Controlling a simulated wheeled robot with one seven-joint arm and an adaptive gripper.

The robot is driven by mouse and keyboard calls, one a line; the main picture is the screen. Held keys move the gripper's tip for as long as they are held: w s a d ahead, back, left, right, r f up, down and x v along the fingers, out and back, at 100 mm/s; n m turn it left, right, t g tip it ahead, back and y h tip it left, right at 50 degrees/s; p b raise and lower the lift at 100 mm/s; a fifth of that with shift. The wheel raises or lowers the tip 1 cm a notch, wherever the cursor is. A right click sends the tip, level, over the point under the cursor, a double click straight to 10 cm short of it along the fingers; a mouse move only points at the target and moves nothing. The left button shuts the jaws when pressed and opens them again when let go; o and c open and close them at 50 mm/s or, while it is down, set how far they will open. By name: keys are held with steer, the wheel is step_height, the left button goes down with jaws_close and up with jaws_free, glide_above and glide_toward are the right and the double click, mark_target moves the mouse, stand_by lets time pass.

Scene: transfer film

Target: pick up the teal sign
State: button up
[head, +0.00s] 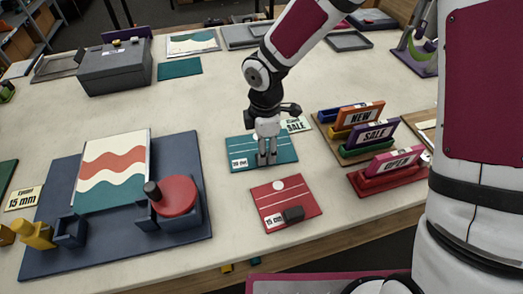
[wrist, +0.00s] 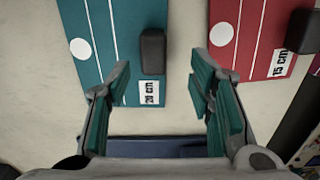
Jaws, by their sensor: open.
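A flat teal board (head: 247,148) with white lines and a "20 cm" label lies on the table in the head view. It also fills the upper left of the wrist view (wrist: 105,70), with a white dot and a dark block (wrist: 152,50) on it. A second, plain teal rectangle (head: 180,67) lies further back. I cannot tell which of these, if either, is the sign. My gripper (head: 267,159) points down over the labelled board. In the wrist view its teal-padded fingers (wrist: 160,85) are apart with nothing held; the height gap is unclear.
A red board (head: 268,200) with a dark block lies in front. Upright signs, NEW (head: 361,116), SALE (head: 377,133) and OPEN (head: 395,163), stand at right. A navy board (head: 120,245) with a wavy-striped panel is at left; a grey box (head: 115,70) stands behind. Bare table lies between.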

steer(key=shift+w+f+p, duration=0.2)
steer(key=shift+w+f, duration=0.05)
steer(key=shift+f, duration=1.1)
steer(key=shift+w+f+p, duration=0.2)
steer(key=shift+w+f, duration=0.05)
steer(key=shift+f, duration=1.05)
jaws_close()
